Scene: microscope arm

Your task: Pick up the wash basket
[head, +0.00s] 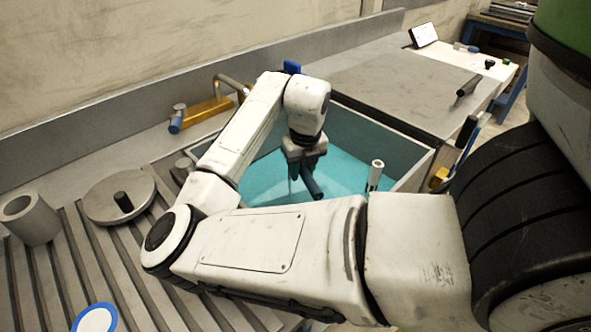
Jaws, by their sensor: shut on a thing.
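My gripper (305,166) points down over the tank (405,150) of teal liquid, in the middle of the head view. Its jaws are shut on a dark grey bar (313,188), which looks like the handle of the wash basket. The bar slants down to the right. The basket's body cannot be made out; my forearm hides the near part of the tank. I cannot tell whether the basket is lifted or resting.
A flat grey lid (400,85) with a dark handle covers the bench right of the tank. A white post (375,172) stands at the tank's right side. A brass tap (205,112) is behind left. A round lid (120,195) and grey cylinder (30,218) stand on the ribbed drainboard.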

